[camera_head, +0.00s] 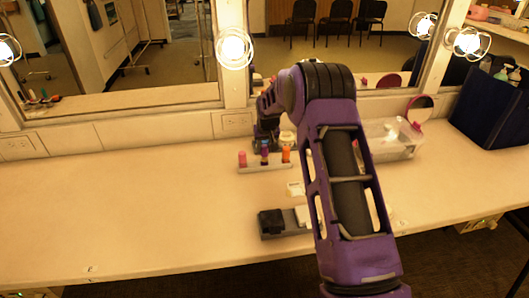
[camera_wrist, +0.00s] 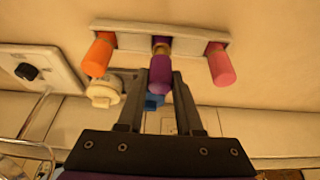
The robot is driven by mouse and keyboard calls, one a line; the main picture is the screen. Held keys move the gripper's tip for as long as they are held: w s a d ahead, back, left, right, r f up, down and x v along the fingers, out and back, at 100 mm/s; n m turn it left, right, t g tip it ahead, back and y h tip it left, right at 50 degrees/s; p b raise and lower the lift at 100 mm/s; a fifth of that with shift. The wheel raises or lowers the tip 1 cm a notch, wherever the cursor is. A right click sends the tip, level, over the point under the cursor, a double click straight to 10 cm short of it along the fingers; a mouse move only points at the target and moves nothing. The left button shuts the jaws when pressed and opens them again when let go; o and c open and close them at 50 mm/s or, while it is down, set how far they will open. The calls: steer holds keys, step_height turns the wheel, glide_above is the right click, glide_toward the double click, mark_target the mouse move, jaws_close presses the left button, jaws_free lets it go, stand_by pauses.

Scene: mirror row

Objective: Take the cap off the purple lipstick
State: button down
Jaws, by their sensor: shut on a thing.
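The purple lipstick stands in the middle of a small pale rack (camera_head: 264,168), which also shows in the wrist view (camera_wrist: 128,42). Its purple cap (camera_wrist: 160,76) is between the two fingers of my gripper (camera_wrist: 161,84), which is shut on it. A gold part (camera_wrist: 162,49) shows between the cap and the rack; I cannot tell if the cap still touches the lower body.
An orange lipstick (camera_wrist: 98,54) and a pink lipstick (camera_wrist: 220,64) stand close on either side in the rack. A cream jar (camera_wrist: 104,91) is close behind. A grey tray with a black box (camera_head: 271,222) lies nearer the front. The counter's left side is clear; mirrors stand behind.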

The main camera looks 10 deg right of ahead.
mark_target(265, 146)
step_height(265, 146, up, 8)
steer(key=shift+r, duration=0.2)
steer(key=shift+r+p, duration=1.3)
steer(key=shift+r, duration=0.8)
